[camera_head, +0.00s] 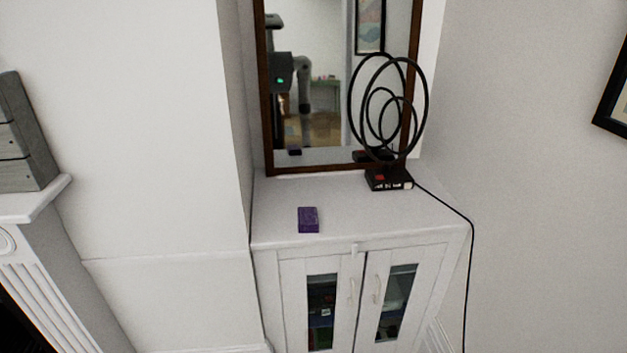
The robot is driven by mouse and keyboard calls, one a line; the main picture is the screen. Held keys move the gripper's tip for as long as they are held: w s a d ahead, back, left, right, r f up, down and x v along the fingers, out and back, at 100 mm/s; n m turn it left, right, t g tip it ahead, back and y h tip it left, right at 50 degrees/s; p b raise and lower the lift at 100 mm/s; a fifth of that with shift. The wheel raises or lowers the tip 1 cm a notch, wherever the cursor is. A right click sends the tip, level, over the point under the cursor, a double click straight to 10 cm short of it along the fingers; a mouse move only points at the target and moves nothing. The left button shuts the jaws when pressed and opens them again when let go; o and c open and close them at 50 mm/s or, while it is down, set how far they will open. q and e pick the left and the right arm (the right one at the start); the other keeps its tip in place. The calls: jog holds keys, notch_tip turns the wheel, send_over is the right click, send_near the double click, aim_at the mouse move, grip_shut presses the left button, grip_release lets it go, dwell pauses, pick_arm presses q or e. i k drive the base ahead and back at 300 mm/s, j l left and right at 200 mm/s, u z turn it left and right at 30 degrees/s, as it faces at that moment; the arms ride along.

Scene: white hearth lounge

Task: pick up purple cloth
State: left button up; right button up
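The purple cloth (308,220) is a small, folded-looking purple block. It lies on the top of the white cabinet (350,212), left of the middle and near the front edge. Nothing touches it. Neither of my grippers shows directly in the head view. A dark robot with a green light appears as a reflection in the mirror, and its grippers cannot be made out.
A wood-framed mirror (320,80) stands at the back of the cabinet. A black ring-shaped lamp (390,180) stands at the back right, its cord (471,270) hanging down the right side. A mantelpiece (35,200) is at the left. The cabinet top around the cloth is clear.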

aim_at(308, 217)
jog(key=i+l+z, duration=0.1)
jog(key=i+l, duration=1)
